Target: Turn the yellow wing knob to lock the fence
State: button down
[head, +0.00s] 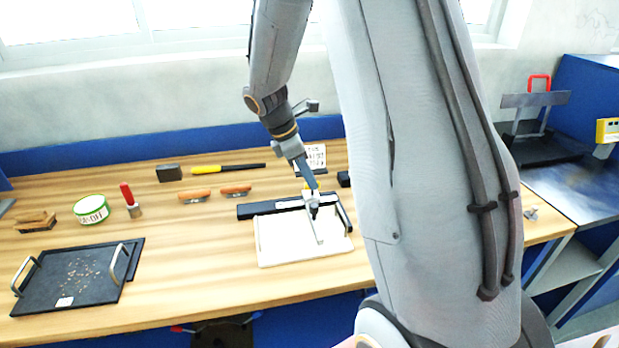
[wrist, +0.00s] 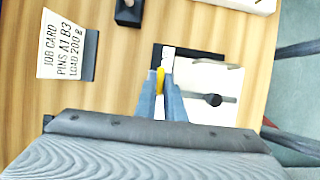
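The yellow wing knob (wrist: 160,80) shows as a thin upright strip between the two fingertips of my gripper (wrist: 161,92) in the wrist view. The fingers look tight against both its sides. In the head view a little yellow of the knob (head: 306,187) shows beside my gripper (head: 313,187), over the fence fixture. The fence's dark rail (head: 258,209) lies along the back of a white board (head: 275,240). A pale bar with a dark round knob (wrist: 213,99) crosses the board. The knob's base and its exact angle are partly hidden by the fingers.
A job card (wrist: 62,48) stands behind the fixture, with a small black block (wrist: 128,12) nearby. Left on the bench are a black tray (head: 45,292), a green-banded tin (head: 91,209), a red-handled brush (head: 128,195) and a yellow-handled tool (head: 208,169). Bare wood lies between tray and board.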

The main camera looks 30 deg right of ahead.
jog(key=shift+m, duration=0.3)
jog(key=m, duration=0.2)
jog(key=m+g+p, duration=0.1)
jog(key=shift+w+m+g+y, duration=0.15)
jog(key=shift+m+g+y, duration=0.15)
jog(key=shift+m, duration=0.1)
jog(key=m, duration=0.2)
jog(key=m+g+y, duration=0.1)
jog(key=m, duration=0.1)
jog(key=shift+d+m+p, duration=0.2)
jog(key=shift+m+p, duration=0.1)
jog(key=shift+p, duration=0.1)
jog(key=m+y, duration=0.1)
jog(key=m, duration=0.1)
jog(key=m+y, duration=0.1)
jog(key=m, duration=0.1)
jog(key=shift+w+d+g, duration=0.1)
jog(key=shift+d+g, duration=0.05)
jog(key=shift+g, duration=0.25)
jog(key=shift+d+m+y, duration=0.1)
jog(key=shift+m+y, duration=0.8)
jog(key=shift+m, duration=1.6)
jog(key=c, duration=1.8)
grip_release()
jog(key=shift+c, duration=0.2)
jog(key=shift+r, duration=0.1)
